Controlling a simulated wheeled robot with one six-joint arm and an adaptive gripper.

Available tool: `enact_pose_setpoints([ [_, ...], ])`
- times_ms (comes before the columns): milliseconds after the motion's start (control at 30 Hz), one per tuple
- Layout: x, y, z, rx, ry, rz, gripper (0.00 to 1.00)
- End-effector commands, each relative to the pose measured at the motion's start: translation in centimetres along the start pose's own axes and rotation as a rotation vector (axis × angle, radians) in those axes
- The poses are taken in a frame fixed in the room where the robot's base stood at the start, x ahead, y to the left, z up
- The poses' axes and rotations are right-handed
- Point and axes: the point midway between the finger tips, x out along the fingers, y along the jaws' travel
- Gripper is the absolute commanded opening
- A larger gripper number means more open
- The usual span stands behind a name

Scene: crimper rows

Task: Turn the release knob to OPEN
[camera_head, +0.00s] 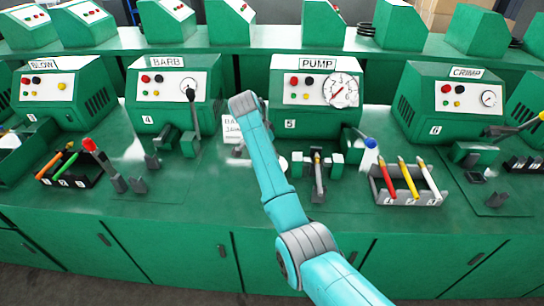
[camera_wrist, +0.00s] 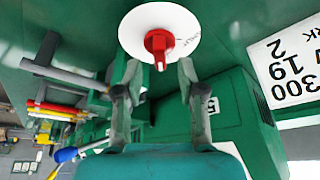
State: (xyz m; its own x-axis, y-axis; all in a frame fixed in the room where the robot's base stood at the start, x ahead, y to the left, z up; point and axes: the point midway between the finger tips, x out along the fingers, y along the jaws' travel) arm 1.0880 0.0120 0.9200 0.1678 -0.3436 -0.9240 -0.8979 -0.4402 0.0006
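In the wrist view a red knob (camera_wrist: 158,42) sits at the middle of a round white plate (camera_wrist: 128,32) on a green surface. Small lettering on the plate's right side is too blurred to read. My gripper (camera_wrist: 160,72) is open, with one fingertip on each side of the knob's lower end. A gap shows on both sides, and nothing is held. In the head view my arm hides the gripper and the knob, near the front of the PUMP machine (camera_head: 312,115), marked 5.
The BARB machine (camera_head: 170,115) stands left and the CRIMP machine (camera_head: 460,120) right. A blue-tipped lever (camera_head: 370,143) and a rack (camera_head: 408,198) of coloured handles stand right of my arm. A white placard (camera_head: 232,130) is close on its left.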

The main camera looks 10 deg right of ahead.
Motion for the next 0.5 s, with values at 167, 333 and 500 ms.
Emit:
enact_pose_setpoints([
  [167,-3.9,-0.1,0.0,0.000,0.001,-0.004,0.40],
  [333,-6.8,-0.1,0.0,0.000,0.001,-0.003,0.40],
  [500,-8.4,-0.1,0.0,-0.001,0.001,-0.001,0.40],
])
